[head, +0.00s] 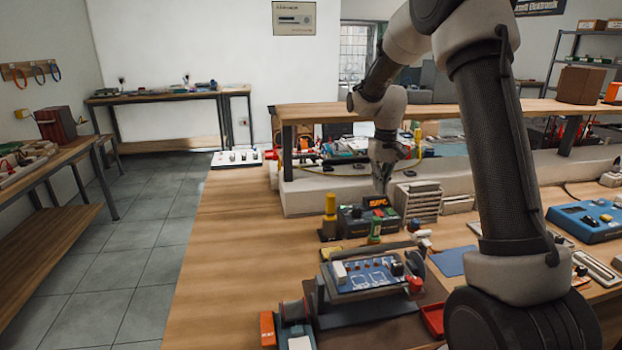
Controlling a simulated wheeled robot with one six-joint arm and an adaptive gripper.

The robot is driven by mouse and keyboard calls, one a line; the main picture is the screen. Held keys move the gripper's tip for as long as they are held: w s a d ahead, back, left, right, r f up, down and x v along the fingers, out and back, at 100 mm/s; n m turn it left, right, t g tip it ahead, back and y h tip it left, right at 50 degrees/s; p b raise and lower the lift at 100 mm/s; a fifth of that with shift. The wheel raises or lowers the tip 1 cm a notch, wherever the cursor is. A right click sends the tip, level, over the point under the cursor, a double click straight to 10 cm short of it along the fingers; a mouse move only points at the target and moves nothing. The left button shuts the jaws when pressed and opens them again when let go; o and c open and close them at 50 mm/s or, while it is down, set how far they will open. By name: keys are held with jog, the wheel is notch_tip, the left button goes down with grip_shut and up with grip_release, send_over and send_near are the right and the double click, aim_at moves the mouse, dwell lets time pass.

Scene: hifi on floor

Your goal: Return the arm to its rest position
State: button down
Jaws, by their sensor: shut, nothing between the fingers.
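My arm stands over the right half of the head view, with its thick links rising from the lower right and bending over to the left. My gripper (383,186) points down above the back of the wooden workbench (235,225). It is shut and empty. It is small in this view, and its fingertips are close to a dark device with an orange display (377,202). I cannot tell whether they touch it.
A circuit board in a holder (362,275) stands at the front of the bench. A grey stack of trays (418,202) is right of my gripper. A raised shelf (330,112) runs behind it. A blue device (590,218) lies at right.

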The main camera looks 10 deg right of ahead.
jog(key=s, duration=0.1)
jog(key=s+f, duration=0.1)
jog(key=s+g, duration=0.1)
jog(key=shift+s+f, duration=0.25)
jog(key=shift+f, duration=0.15)
jog(key=s+r+t, duration=0.1)
jog(key=s+r, duration=0.4)
jog(key=s, duration=0.5)
jog(key=s+r+t, duration=0.2)
jog(key=s+r, duration=0.3)
jog(key=s, duration=0.5)
jog(key=s+r+t, duration=0.2)
jog(key=s+r, duration=0.4)
jog(key=s, duration=0.4)
jog(key=shift+a, duration=0.15)
jog(key=shift+s+r, duration=0.1)
